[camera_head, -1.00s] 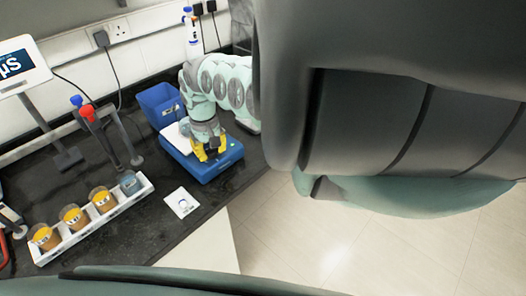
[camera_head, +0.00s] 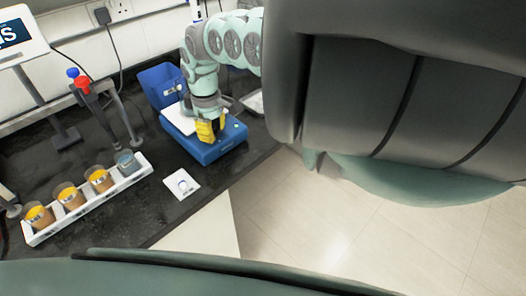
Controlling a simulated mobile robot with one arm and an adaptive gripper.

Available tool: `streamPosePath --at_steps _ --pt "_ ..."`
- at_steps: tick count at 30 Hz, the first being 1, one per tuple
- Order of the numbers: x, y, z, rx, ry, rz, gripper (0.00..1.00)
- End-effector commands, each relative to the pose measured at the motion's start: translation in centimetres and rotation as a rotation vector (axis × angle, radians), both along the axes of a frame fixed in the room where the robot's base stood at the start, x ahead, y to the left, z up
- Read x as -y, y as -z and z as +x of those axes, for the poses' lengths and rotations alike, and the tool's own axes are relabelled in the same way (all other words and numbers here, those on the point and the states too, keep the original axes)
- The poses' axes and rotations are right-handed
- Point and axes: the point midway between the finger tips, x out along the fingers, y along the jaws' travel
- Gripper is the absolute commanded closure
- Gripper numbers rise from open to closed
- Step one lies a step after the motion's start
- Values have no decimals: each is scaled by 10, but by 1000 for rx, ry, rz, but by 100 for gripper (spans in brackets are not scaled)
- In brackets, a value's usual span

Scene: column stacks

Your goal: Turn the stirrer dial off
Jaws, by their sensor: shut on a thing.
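The blue stirrer (camera_head: 217,149) with a white top plate (camera_head: 178,118) stands near the bench's front edge. My gripper (camera_head: 211,134), with yellow fingers, points down at the front of the stirrer, where it is shut on the stirrer dial. The dial itself is hidden behind the fingers. A small light spot shows on the stirrer's front face to the right of the fingers.
A white card with a round mark (camera_head: 181,185) lies in front of the stirrer. A blue bin (camera_head: 160,84) stands behind it. Pipettes hang on a stand (camera_head: 108,113) at left.

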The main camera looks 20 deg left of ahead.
Motion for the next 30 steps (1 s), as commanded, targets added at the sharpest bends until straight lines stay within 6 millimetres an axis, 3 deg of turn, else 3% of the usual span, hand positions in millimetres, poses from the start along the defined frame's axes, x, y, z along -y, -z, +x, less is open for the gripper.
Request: streamPosePath --at_steps 20,21,30 --pt "2 0 1 -11 -59 7 100" --pt "2 0 1 -11 -59 7 68" --pt "3 0 3 -5 -57 5 37"
